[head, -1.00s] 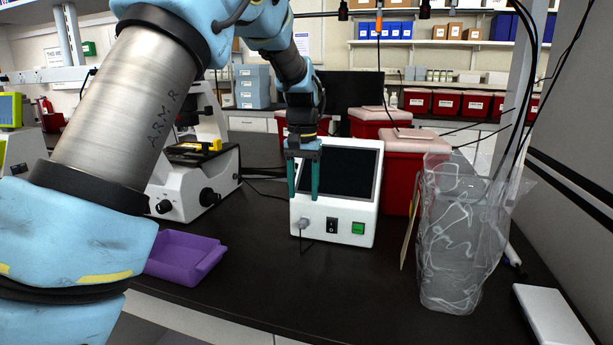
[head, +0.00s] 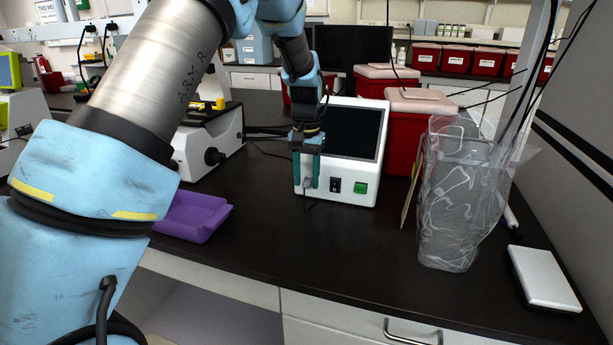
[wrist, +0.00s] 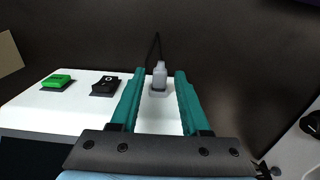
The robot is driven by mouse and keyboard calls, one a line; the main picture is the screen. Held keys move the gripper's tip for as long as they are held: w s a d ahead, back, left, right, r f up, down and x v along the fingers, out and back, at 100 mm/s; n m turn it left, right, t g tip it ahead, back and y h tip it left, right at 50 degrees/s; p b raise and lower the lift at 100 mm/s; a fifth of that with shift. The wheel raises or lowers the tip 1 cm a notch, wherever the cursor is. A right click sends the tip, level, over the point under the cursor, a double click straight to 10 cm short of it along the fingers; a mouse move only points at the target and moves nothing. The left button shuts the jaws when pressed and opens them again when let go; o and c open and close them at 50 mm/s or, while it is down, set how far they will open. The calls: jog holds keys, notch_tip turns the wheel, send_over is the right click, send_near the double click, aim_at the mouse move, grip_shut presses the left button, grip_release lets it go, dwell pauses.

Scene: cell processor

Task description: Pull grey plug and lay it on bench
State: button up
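The grey plug (wrist: 159,76) sits in its socket on the front of the white cell processor (head: 350,188), at the lower left of that face. In the wrist view it stands between my two teal fingertips, with a dark cable running from its end. My gripper (head: 309,188) points down in front of the processor, its fingers on either side of the plug. In the wrist view my gripper (wrist: 160,80) is open, with a gap on both sides of the plug. In the head view the fingers partly cover the plug (head: 307,183).
Beside the plug are a black rocker switch (head: 335,185) and a green button (head: 361,188). The dark bench (head: 290,245) is clear in front of the processor. A purple tray (head: 192,218) lies left; a bagged container (head: 452,210) and red bins (head: 405,130) stand right.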

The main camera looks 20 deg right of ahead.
grip_shut()
dwell(0.6)
dwell(1.3)
